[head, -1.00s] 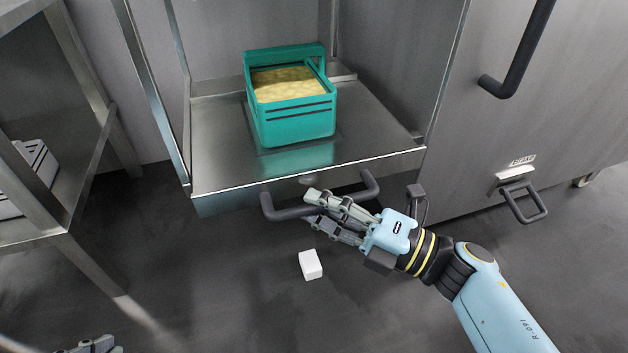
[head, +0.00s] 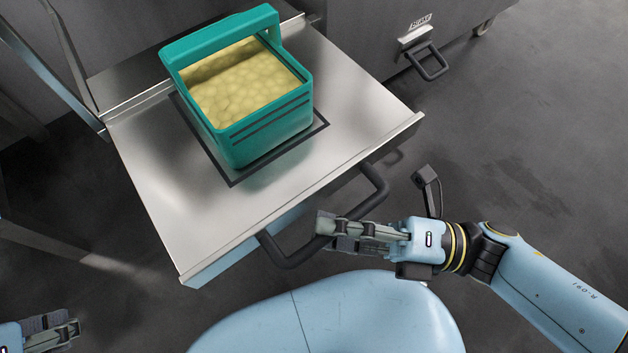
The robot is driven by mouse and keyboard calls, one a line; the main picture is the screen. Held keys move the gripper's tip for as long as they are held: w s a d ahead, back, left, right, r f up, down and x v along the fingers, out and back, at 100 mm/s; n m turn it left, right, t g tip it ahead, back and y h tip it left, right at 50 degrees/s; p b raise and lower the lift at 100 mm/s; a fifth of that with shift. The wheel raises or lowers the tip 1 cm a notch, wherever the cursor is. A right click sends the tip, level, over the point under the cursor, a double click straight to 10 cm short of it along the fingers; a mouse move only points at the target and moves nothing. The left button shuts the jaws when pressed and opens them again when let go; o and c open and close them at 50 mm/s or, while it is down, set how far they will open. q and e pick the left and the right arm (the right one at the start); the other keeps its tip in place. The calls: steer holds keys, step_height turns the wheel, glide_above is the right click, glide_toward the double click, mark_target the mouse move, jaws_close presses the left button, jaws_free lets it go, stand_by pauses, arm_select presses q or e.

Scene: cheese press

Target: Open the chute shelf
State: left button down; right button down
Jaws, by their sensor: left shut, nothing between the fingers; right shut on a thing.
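The chute shelf (head: 165,200) is a flat steel tray, pulled well out of the machine toward me. A dark bar handle (head: 374,181) runs along its front edge. My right gripper (head: 325,232) is shut on the handle near its middle. A teal crate (head: 265,142) filled with yellow lumps stands upright on the shelf, inside a dark square outline. My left gripper (head: 76,330) is shut and empty at the lower left corner, apart from the shelf.
A steel cabinet (head: 360,40) with a labelled small handle (head: 428,62) stands behind on the right. Steel frame posts (head: 50,75) rise at the left. The dark floor (head: 520,150) to the right is clear.

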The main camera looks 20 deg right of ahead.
steer(key=shift+s+d+r, duration=0.2)
steer(key=shift+s, duration=0.25)
steer(key=c, duration=1.3)
jaws_free()
steer(key=shift+f, duration=0.1)
steer(key=v, duration=1.2)
